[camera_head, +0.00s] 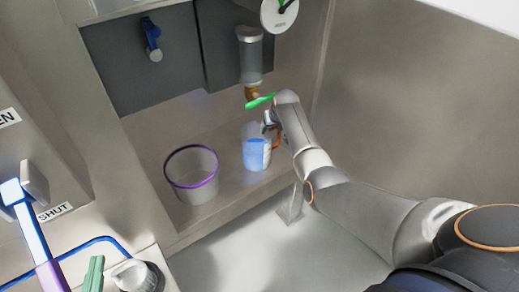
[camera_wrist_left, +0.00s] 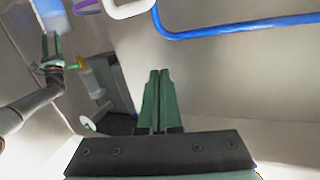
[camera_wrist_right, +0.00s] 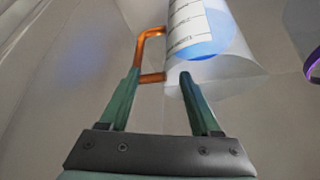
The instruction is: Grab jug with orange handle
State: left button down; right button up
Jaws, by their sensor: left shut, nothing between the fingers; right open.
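The jug (camera_head: 257,153) is clear with blue liquid inside and stands upright on the ledge; it fills the upper part of the right wrist view (camera_wrist_right: 220,70), where a printed scale shows. Its orange handle (camera_wrist_right: 150,78) is on the side toward my right arm. My right gripper (camera_wrist_right: 160,75) is open at the handle; the handle's lower bar appears between the fingertips, with one finger overlapping the jug wall. I cannot tell whether they touch. My left gripper (camera_wrist_left: 159,72) is shut and empty, away from the jug; its green fingers show at the head view's lower left (camera_head: 93,272).
A clear bucket with a purple rim (camera_head: 191,182) stands left of the jug. A sight glass with a brass fitting and green lever (camera_head: 260,101) hangs above the jug. A gauge (camera_head: 279,14) is higher up.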

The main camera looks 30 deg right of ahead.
pick_arm(q)
notch_tip(320, 180, up, 8)
jog(key=m+t+h+b, duration=0.1)
jog(key=t+h, duration=0.1)
jog(key=t, duration=0.1)
jog(key=shift+w+d+r+m, duration=0.15)
jog(key=shift+d+r+m, duration=0.1)
jog(key=shift+d+m, duration=0.15)
pick_arm(e)
jog(key=shift+w+d+f, duration=0.1)
jog(key=shift+w+f, duration=0.25)
jog(key=shift+f, duration=0.25)
grip_shut()
jog(key=shift+w+r, duration=0.1)
jog(key=shift+r, duration=0.05)
dwell(0.4)
